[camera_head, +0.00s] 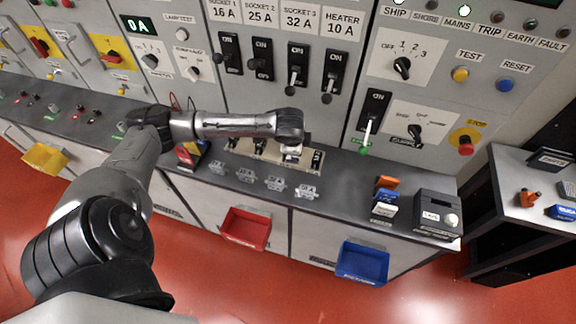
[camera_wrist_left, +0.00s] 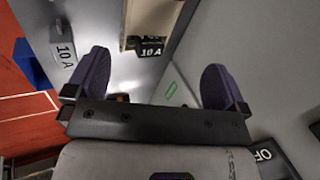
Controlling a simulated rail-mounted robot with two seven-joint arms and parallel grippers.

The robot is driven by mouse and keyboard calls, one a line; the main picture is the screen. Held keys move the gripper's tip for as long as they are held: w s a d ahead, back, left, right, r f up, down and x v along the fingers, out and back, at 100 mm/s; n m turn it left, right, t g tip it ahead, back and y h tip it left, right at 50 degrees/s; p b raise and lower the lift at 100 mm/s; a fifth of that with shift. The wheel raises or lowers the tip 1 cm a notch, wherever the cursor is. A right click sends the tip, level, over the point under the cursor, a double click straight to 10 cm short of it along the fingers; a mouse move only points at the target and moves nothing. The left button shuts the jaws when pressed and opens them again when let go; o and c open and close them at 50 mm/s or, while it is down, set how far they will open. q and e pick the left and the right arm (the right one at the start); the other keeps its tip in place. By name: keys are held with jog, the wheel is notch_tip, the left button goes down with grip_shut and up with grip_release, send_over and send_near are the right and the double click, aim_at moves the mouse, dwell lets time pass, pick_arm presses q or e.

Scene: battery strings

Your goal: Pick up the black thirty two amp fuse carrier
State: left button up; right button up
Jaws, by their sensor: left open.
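Black fuse carriers stand in a row on a beige board (camera_head: 272,150) on the counter. I cannot read a 32 A label on any carrier; the place just left of the 10 A one is largely covered by my gripper. My left gripper (camera_head: 292,155) is over the right part of the board. In the left wrist view its purple fingers (camera_wrist_left: 155,82) are wide apart, with no carrier clearly seen between them. My right gripper is not in view.
Grey fuse carriers (camera_head: 275,183) stand in front of the board. The switch panel (camera_head: 262,60) rises behind. A red bin (camera_head: 245,228) and a blue bin (camera_head: 362,262) hang on the counter front. A dark box (camera_head: 437,213) stands at the right end.

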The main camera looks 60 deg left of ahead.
pick_arm(q)
jog(key=a+f+h, duration=0.1)
jog(key=a, duration=0.2)
jog(key=s+a+f+g+h, duration=0.1)
jog(key=a, duration=0.2)
jog(key=s+a+f+g+h, duration=0.1)
jog(key=a+h, duration=0.1)
jog(key=a, duration=0.1)
jog(key=shift+s+f+n+b, duration=0.2)
jog(key=shift+f+n+b, duration=0.05)
jog(key=shift+n+b, duration=0.15)
jog(key=shift+w+h, duration=0.1)
jog(key=shift+h, duration=0.4)
jog(key=shift+w+d+m+t+h, duration=0.45)
jog(key=shift+w+m+t+h, duration=0.15)
jog(key=shift+w+m+h, duration=0.3)
jog(key=shift+a+x, duration=0.1)
jog(key=shift+x, duration=1.65)
jog(key=shift+a+x, duration=0.15)
jog(key=shift+x, duration=1.65)
jog(key=shift+c, duration=0.3)
jog(key=c, duration=0.8)
